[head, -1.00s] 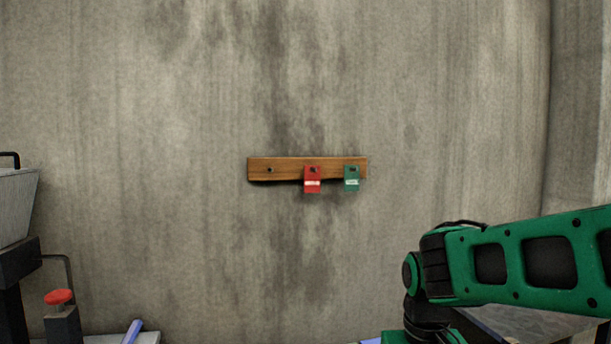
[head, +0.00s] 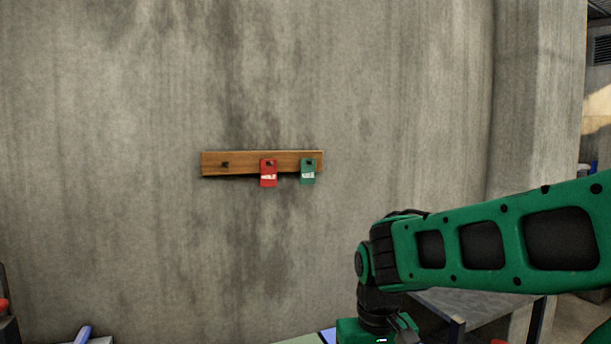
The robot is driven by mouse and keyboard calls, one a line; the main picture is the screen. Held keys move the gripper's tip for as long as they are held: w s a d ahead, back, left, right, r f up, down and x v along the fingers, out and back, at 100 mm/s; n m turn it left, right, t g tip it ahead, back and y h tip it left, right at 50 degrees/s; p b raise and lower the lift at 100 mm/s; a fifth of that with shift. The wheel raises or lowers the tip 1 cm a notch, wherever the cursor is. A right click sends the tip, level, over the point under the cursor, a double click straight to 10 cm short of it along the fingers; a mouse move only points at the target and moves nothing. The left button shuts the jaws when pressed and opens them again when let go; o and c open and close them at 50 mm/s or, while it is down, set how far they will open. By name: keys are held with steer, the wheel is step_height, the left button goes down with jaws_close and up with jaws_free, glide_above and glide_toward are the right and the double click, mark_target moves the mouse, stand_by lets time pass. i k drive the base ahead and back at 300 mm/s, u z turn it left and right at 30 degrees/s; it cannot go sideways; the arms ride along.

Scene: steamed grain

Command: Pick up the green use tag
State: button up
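The green use tag (head: 308,174) hangs from a peg near the right end of a wooden rack (head: 243,164) on the concrete wall. A red tag (head: 268,176) hangs on the peg just left of it. The leftmost peg (head: 225,164) is bare. My green arm (head: 480,244) reaches in from the right, below and to the right of the tags, and does not touch them. The fingertips of my gripper do not show; the arm runs down out of the bottom of the picture.
A grey table (head: 475,304) stands at the lower right. A blue object (head: 82,334) lies at the lower left, beside a red knob (head: 3,305) at the edge. A passage opens at the far right. The wall around the rack is clear.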

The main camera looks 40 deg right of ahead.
mark_target(307, 173)
steer(key=z, duration=2.1)
steer(key=k, duration=1.15)
steer(key=u, duration=1)
steer(key=i, duration=1.05)
steer(key=z, duration=0.05)
